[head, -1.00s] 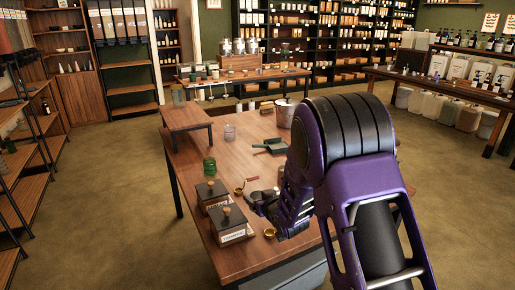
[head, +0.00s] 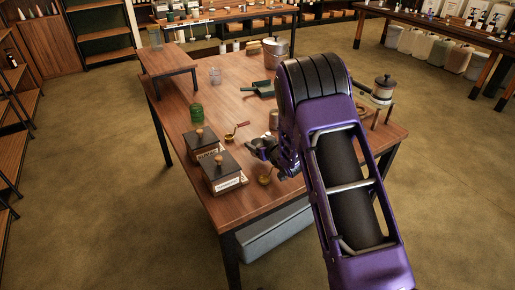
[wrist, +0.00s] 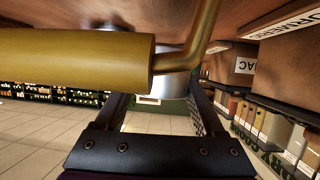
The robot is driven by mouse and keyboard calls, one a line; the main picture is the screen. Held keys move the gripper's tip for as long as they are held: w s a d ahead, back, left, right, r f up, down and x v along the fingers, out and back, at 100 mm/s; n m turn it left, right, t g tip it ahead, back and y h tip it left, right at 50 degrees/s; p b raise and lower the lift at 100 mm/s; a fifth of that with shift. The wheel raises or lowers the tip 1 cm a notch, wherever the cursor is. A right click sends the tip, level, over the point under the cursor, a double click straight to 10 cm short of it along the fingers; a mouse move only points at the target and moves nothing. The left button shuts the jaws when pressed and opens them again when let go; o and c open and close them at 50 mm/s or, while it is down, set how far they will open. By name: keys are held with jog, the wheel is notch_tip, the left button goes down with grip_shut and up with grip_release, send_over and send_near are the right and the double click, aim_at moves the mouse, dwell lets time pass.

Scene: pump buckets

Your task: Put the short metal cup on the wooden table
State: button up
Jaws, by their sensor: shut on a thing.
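My gripper (wrist: 160,110) reaches low over the wooden table (head: 240,95) in the head view, just right of two dark-lidded wooden boxes. In the wrist view its two dark fingers stand apart, with a silvery rounded thing between their tips, which appears to be the short metal cup (wrist: 172,86). A brass cylinder with a bent rod (wrist: 80,60) crosses in front and hides part of it. The wooden surface fills the top of that view. In the head view the held thing is too small to make out; I cannot tell whether it touches the table.
The wooden boxes (head: 221,177) stand close left of my gripper. A small brass bowl (head: 265,180) lies near the front edge, and a brass scoop (head: 230,136) lies behind the gripper. A green jar (head: 196,113), a dustpan (head: 258,90) and a bucket (head: 275,52) stand farther back.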

jog(key=shift+f+b, duration=0.35)
jog(key=shift+f, duration=1.35)
jog(key=o, duration=1.5)
jog(key=shift+r, duration=0.1)
jog(key=shift+r+p, duration=0.2)
jog(key=shift+p, duration=0.1)
jog(key=v, duration=1.2)
